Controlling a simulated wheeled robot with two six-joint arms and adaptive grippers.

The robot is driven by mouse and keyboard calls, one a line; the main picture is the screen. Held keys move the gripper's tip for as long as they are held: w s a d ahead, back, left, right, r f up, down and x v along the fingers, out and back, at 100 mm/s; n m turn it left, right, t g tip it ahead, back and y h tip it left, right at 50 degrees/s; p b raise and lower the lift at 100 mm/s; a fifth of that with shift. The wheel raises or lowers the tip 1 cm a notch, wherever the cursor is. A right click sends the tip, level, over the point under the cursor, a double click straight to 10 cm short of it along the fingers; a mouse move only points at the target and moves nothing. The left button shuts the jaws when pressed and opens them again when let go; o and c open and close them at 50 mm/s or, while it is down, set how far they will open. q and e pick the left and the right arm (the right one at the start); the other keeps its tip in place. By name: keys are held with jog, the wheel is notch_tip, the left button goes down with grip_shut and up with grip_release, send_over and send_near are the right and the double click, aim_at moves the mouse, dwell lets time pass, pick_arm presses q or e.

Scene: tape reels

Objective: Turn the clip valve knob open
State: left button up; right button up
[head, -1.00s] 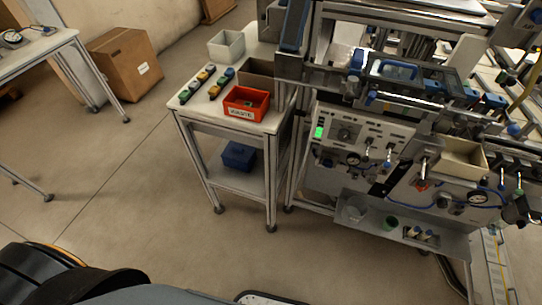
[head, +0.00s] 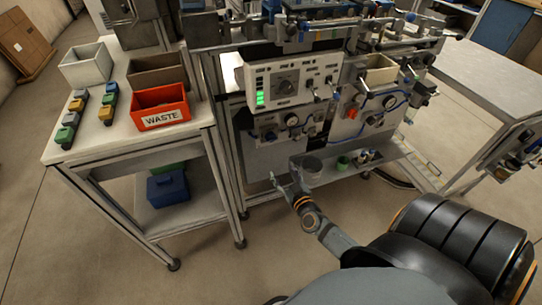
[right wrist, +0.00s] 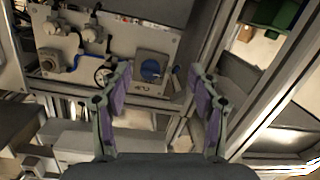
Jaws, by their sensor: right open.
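A blue round knob (right wrist: 151,70) on a square pale plate, which looks like the clip valve knob, shows in the right wrist view on the machine's lower panel. In the head view the same spot is small, below the control box, and its turn position cannot be told. My right gripper (head: 284,178) is in front of and below that panel in the head view. In the right wrist view my right gripper (right wrist: 162,98) is open and empty, its purple-padded fingers apart, with the knob seen beyond the gap. My left gripper is not in view.
A control box (head: 285,85) with a green light sits above the panel. A gauge (right wrist: 102,75) is beside the knob plate. A shelf (head: 340,168) with a grey tub juts out below. A side table holds a red WASTE bin (head: 160,106). Floor in front is clear.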

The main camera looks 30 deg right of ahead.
jog(key=t, duration=0.1)
send_near(272, 140)
jog(key=s, duration=0.1)
jog(key=h, duration=0.1)
jog(key=shift+m, duration=0.3)
jog(key=x, duration=0.3)
jog(key=b+x, duration=0.1)
jog(key=x, duration=0.2)
jog(key=b+x, duration=0.1)
jog(key=x, duration=0.2)
jog(key=shift+w+a+f, duration=0.1)
jog(key=shift+a+f, duration=0.05)
jog(key=shift+a, duration=0.2)
jog(key=shift+w+d, duration=0.1)
jog(key=shift+w, duration=0.5)
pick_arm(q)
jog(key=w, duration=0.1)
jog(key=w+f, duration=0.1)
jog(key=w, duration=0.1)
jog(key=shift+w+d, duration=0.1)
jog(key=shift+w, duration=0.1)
pick_arm(e)
jog(key=shift+c, duration=0.2)
jog(key=c, duration=1.1)
jog(key=shift+c, duration=0.2)
